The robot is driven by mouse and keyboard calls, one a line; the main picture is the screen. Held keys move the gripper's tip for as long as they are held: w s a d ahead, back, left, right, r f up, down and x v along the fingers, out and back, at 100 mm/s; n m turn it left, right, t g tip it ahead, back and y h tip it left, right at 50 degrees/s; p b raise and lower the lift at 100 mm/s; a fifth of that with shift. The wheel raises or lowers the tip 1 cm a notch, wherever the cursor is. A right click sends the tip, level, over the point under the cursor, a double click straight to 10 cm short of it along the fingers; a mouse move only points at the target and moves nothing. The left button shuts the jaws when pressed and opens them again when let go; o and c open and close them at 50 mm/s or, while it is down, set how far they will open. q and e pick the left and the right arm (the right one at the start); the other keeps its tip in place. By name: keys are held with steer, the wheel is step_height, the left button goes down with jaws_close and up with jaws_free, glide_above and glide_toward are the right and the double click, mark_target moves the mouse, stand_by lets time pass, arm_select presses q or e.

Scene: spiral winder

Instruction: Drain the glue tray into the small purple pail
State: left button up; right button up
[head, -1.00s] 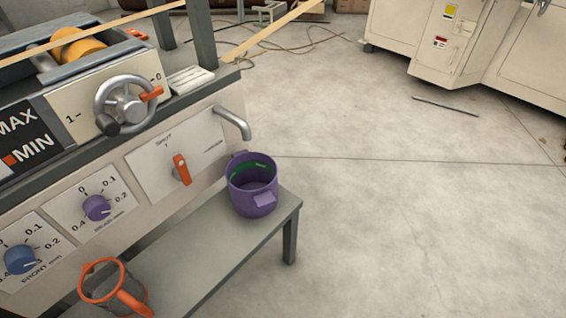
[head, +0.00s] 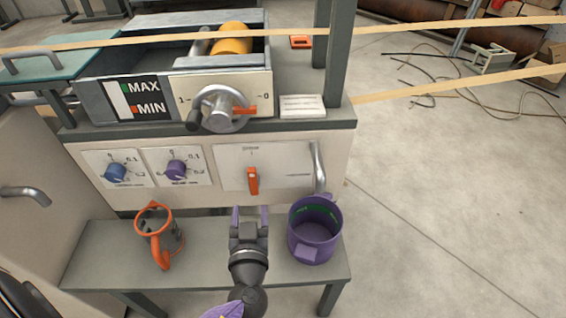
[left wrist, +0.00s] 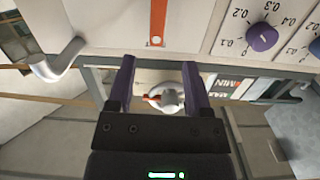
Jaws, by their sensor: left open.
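The glue tray (head: 95,88) is a grey trough with a MAX/MIN gauge; its level is unclear. Below, an orange drain lever (head: 252,180) hangs vertically on a white plate; it also shows in the left wrist view (left wrist: 158,22). The bent metal spout (head: 319,168) is right of it and also shows in the left wrist view (left wrist: 58,62). The small purple pail (head: 312,245) stands upright on the bench beneath the spout, with green marks inside. My left gripper (head: 250,211) is open and empty, below the lever and left of the pail. My right gripper is not in view.
An orange-rimmed jug (head: 172,240) stands on the grey bench (head: 105,250) left of my gripper. Blue (head: 115,172) and purple (head: 176,169) knobs are left of the lever. A handwheel (head: 221,108) is above it. Open floor lies to the right.

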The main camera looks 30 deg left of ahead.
mark_target(252, 175)
arm_select(q)
steer(key=shift+n, duration=0.3)
steer(key=x, duration=0.3)
steer(key=r+b+x, duration=0.1)
steer(key=x, duration=0.2)
steer(key=r+x, duration=0.1)
steer(key=x, duration=0.3)
steer(key=shift+w+d, duration=0.1)
steer(key=shift+w, duration=0.1)
jaws_close()
stand_by(0.7)
